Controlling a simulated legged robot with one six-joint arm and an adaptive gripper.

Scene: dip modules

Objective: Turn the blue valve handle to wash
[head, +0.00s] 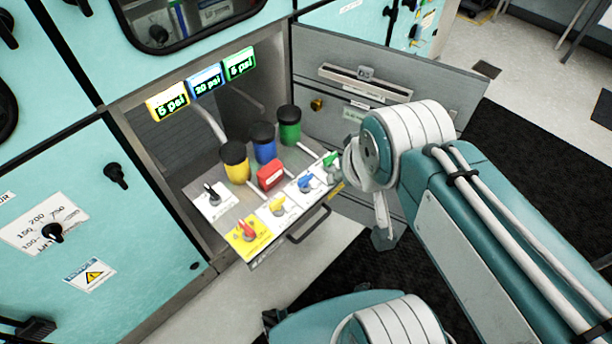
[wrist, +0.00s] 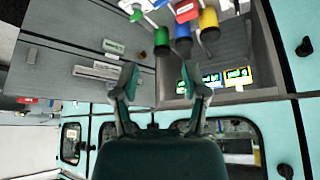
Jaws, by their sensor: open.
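The blue valve handle (head: 306,183) sits on a white plate on the pulled-out drawer panel, between the yellow handle (head: 278,206) and the green handle (head: 332,161). My gripper (head: 382,214) is to the right of the panel in the head view, apart from the blue handle and partly hidden by my wrist. In the wrist view, which is upside down, my gripper (wrist: 165,82) is open and empty. The blue handle (wrist: 160,4) shows only partly at the top edge there, beyond the fingertips. The setting it points to is too small to read.
Yellow (head: 236,162), blue (head: 263,143) and green (head: 289,126) canisters stand behind the handles, with a red block (head: 271,174) nearby. A red handle (head: 246,230) is at the panel's front left. An open grey door (head: 440,85) stands behind my arm. Pressure displays (head: 206,80) hang above.

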